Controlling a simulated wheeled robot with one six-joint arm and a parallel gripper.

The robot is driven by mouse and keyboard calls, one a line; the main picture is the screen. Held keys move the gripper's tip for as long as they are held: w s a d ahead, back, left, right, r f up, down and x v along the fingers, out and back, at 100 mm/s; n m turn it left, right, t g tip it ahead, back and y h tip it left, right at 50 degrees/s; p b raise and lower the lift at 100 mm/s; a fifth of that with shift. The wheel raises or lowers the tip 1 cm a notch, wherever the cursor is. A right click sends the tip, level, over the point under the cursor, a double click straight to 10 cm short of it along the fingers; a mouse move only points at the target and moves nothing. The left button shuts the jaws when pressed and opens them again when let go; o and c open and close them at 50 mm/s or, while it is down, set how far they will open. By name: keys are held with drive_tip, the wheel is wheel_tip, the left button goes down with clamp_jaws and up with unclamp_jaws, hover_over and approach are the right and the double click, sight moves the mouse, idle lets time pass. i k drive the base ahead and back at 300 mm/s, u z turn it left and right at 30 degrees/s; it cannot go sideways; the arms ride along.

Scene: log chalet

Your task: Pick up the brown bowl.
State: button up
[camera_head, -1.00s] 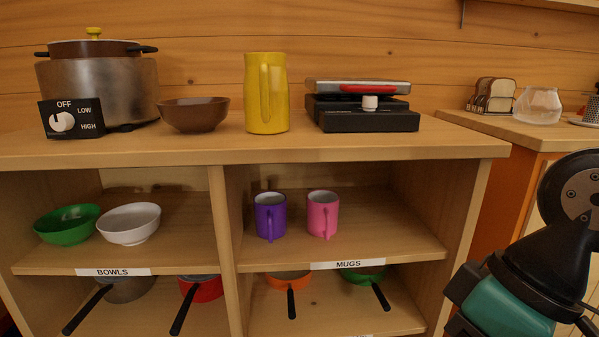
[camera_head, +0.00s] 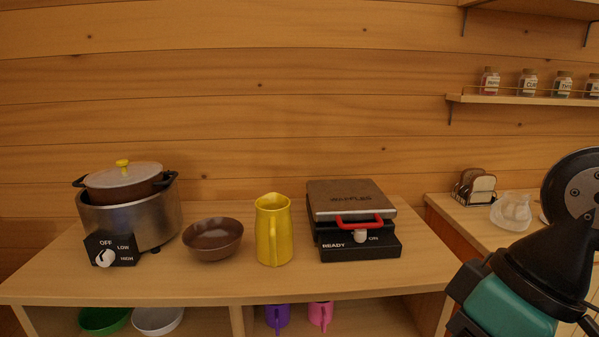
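The brown bowl (camera_head: 212,240) stands upright on the wooden counter, between the slow cooker and the yellow pitcher. It looks empty. My arm shows at the right edge, well to the right of the bowl. My gripper's fingers are not in view.
The slow cooker (camera_head: 128,215) with a lidded pot is close left of the bowl. The yellow pitcher (camera_head: 273,231) is close right, then a waffle maker (camera_head: 355,222). The counter front (camera_head: 190,285) is clear. A green bowl (camera_head: 104,321), white bowl (camera_head: 158,321) and mugs sit on the shelf below.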

sight(211, 238)
drive_tip(key=z, duration=0.05)
drive_tip(key=k, duration=0.65)
drive_tip(key=u, duration=0.6)
drive_tip(key=i, duration=0.5)
drive_tip(key=u, duration=0.8)
drive_tip(key=i, duration=0.8)
drive_tip(key=z, duration=0.6)
drive_tip(key=i, duration=0.6)
drive_tip(key=z, duration=0.6)
